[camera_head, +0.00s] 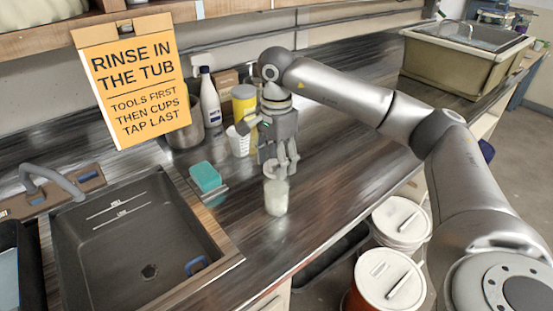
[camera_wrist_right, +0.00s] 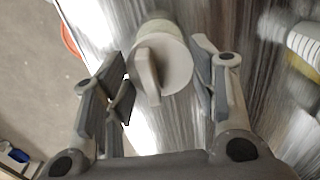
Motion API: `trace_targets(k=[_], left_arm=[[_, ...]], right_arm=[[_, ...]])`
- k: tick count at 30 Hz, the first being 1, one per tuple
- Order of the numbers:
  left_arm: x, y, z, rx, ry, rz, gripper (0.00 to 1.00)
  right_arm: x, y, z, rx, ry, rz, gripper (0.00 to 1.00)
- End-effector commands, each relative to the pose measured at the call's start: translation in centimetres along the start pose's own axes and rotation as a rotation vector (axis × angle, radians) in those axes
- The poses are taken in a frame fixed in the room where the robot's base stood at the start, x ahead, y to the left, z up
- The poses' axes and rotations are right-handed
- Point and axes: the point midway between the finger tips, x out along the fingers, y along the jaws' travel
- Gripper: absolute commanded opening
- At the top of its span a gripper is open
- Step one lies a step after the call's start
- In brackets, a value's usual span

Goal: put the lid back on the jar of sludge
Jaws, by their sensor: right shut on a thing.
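The jar of sludge (camera_head: 276,197), a pale, cloudy cylinder, stands upright near the front edge of the counter. My right gripper (camera_head: 279,167) is directly above it, fingers pointing down. In the right wrist view, the round white lid (camera_wrist_right: 178,68) with its raised bar handle lies between my right gripper's fingers (camera_wrist_right: 163,82), which are shut on it. Pale jar or contents show just beyond the lid. The fingers partly hide the jar's mouth, so I cannot tell whether the lid touches the rim. My left gripper is out of view.
A teal sponge (camera_head: 205,177) lies left of the jar, near the sink (camera_head: 130,245). Behind stand a white cup (camera_head: 239,142), a yellow container (camera_head: 244,100), a white bottle (camera_head: 209,100) and a metal pot (camera_head: 187,130). Lidded buckets (camera_head: 388,280) stand below the counter. Counter right of the jar is clear.

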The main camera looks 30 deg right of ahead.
Motion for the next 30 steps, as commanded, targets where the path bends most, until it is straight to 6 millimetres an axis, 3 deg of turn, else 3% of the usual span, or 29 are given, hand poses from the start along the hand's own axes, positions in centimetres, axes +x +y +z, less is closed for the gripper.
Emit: trace_targets(k=[27,28,30], left_arm=[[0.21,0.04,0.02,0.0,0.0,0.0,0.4],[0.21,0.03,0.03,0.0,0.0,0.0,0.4],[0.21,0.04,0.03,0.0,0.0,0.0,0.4]], right_arm=[[0.27,0.0,0.02,0.0,0.0,0.0,0.41],[0.27,0.0,0.02,0.0,0.0,0.0,0.56],[0.27,0.0,0.02,0.0,0.0,0.0,0.65]])
